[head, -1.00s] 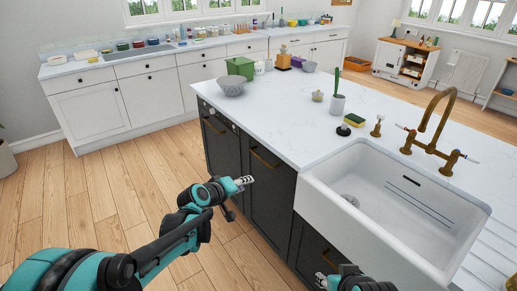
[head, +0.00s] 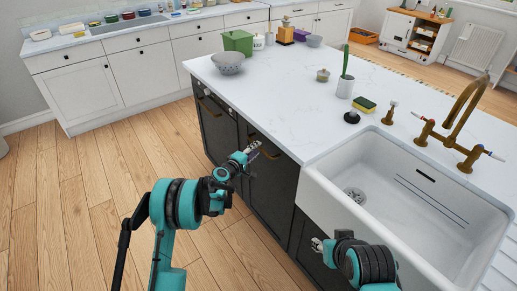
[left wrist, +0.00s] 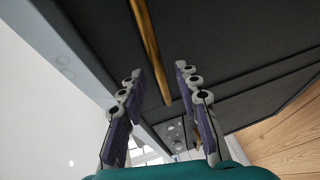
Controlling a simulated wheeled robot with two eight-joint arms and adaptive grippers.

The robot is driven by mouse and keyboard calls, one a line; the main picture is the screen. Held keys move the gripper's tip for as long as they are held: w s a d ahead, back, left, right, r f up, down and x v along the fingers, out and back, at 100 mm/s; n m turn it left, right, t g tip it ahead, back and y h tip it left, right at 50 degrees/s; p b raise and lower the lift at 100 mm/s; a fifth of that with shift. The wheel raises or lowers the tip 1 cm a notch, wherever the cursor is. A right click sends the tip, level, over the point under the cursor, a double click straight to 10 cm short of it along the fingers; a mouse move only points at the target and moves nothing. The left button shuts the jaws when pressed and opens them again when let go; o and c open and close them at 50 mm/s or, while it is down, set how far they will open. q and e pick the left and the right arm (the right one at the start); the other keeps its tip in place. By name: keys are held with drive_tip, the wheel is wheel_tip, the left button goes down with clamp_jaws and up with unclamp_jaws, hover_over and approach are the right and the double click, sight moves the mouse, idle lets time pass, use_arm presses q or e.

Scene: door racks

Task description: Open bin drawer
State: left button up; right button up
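The island has dark fronts under a white top. A tall dark front (head: 270,195), which looks like the bin drawer, has a brass bar handle (head: 263,144) near its top. My left gripper (head: 253,150) is at that handle. In the left wrist view, the brass bar (left wrist: 150,48) lies between and beyond the spread fingers of my left gripper (left wrist: 163,100). The fingers are open, and a gap shows on each side of the bar. My right gripper (head: 317,245) is low in front of the dark front below the sink; its fingers are too small to judge.
Another dark front (head: 216,135) is to the left. The white sink (head: 400,200) with a brass tap (head: 455,130) is to the right. A grey bowl (head: 228,62) stands at the counter's corner. The wooden floor (head: 90,190) at left is clear.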

use_arm(q)
drive_tip(key=shift+b+x, duration=0.35)
drive_tip(key=shift+x, duration=1.25)
clamp_jaws()
